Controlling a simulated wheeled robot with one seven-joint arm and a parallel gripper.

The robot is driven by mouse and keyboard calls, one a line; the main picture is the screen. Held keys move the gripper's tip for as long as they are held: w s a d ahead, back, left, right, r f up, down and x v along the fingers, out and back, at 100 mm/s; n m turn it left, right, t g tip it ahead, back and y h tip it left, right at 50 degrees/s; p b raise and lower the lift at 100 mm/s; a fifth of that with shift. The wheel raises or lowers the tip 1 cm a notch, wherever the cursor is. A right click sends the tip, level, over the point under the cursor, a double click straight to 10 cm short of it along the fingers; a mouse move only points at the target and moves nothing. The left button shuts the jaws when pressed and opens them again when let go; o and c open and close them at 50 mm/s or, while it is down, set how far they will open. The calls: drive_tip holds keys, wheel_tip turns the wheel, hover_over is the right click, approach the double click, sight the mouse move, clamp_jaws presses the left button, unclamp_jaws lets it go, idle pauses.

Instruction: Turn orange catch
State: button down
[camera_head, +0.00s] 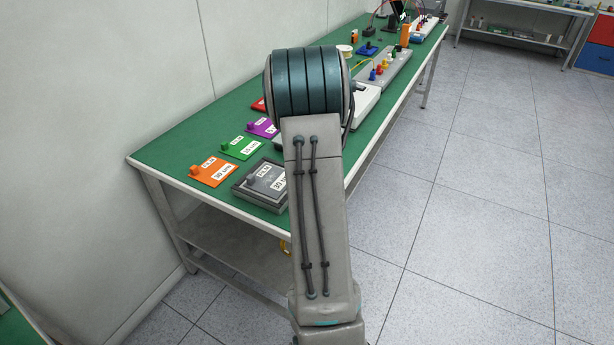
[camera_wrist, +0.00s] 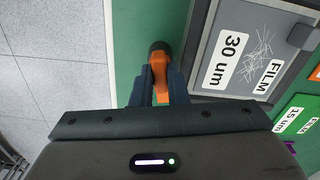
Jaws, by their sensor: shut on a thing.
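In the wrist view the orange catch (camera_wrist: 158,66) with a dark rounded end stands beside the grey frame (camera_wrist: 206,52), over the green bench top. My gripper (camera_wrist: 158,88) has its two dark fingers on either side of the orange catch and is shut on it. The catch's lower part is hidden between the fingers. The grey frame carries a window with white scratch-like lines and a "FILM 30 um" label. In the head view the grey frame (camera_head: 262,184) sits at the bench's near end; my arm hides my gripper and the catch.
Orange (camera_head: 213,172), green (camera_head: 240,148) and purple (camera_head: 262,127) film plates lie on the bench left of and behind the frame. Further back stand a grey strip with coloured knobs (camera_head: 385,66) and an orange cylinder (camera_head: 405,34). A wall borders the left; open floor lies right.

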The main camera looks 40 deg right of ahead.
drive_tip(key=shift+m, duration=0.4)
drive_tip(key=c, duration=1.4)
unclamp_jaws()
drive_tip(key=shift+c, duration=0.2)
wheel_tip(320, 180, up, 14)
